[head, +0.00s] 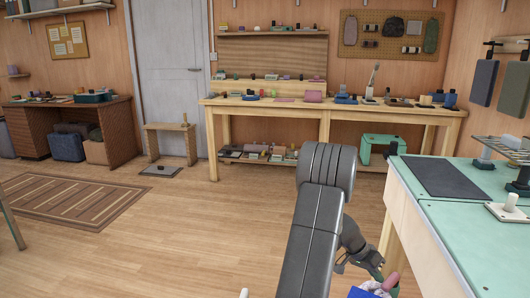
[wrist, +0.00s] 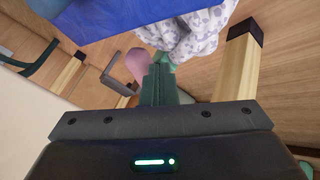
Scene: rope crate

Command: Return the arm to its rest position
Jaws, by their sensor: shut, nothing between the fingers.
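My arm rises from the bottom centre of the head view and bends down on the right. My gripper (head: 376,268) hangs low by the green workbench, small and partly cut off by the arm. In the wrist view its dark green fingers (wrist: 160,82) are together with nothing held between them. Just beyond the fingertips are a pale patterned cloth (wrist: 195,35), a pink rounded thing (wrist: 136,65) and a blue panel (wrist: 110,18). The pink thing (head: 391,281) and blue piece (head: 362,293) also show at the bottom of the head view. Whether the fingers touch any of these I cannot tell.
A green-topped workbench (head: 470,236) stands close on the right, with a dark mat (head: 440,177) on it. A long wooden bench (head: 270,104) with small items runs along the back wall. A striped rug (head: 72,200) lies left. The floor at centre-left is clear.

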